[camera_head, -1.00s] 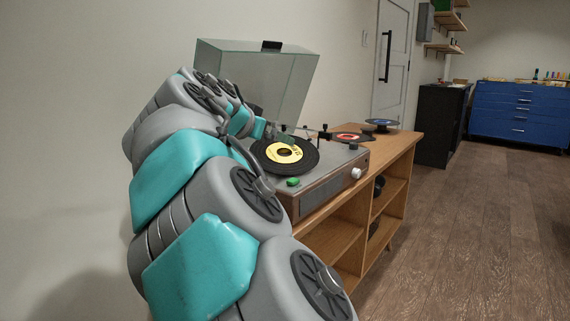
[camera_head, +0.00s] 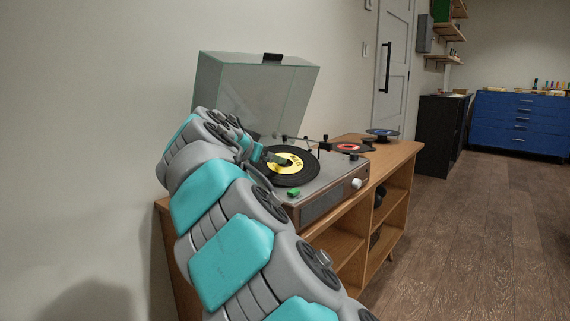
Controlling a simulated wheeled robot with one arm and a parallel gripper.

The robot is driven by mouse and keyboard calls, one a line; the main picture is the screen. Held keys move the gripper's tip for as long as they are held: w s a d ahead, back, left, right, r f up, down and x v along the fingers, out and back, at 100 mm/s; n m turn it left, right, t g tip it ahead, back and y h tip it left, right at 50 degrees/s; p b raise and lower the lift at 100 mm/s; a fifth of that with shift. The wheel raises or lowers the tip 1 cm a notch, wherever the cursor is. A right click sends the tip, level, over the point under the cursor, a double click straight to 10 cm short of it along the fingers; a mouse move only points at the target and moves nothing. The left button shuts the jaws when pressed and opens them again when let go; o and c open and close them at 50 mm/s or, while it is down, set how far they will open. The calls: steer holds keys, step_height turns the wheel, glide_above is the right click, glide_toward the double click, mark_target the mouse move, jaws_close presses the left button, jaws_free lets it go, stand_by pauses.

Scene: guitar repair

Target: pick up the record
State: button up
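A black record with a yellow label (camera_head: 297,178) lies flat on the turntable (camera_head: 330,192), whose clear lid stands open. My gripper (camera_head: 277,158) is at the left side of this record, with its tip overlapping the left part of the yellow label in the picture. I cannot tell whether it touches the record. The fingers are small and partly hidden by my arm, so their opening does not show. A record with a red-orange label (camera_head: 350,148) and a record with a blue label (camera_head: 382,132) lie further back on the wooden cabinet.
The turntable lid (camera_head: 255,95) stands up behind my gripper. The tonearm is close to the record's back edge. The wooden cabinet (camera_head: 398,150) has open shelves below. The wall is close on the left; open floor (camera_head: 450,240) lies to the right.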

steer(key=c, duration=1.2)
steer(key=shift+r, duration=0.15)
steer(key=shift+c, duration=0.2)
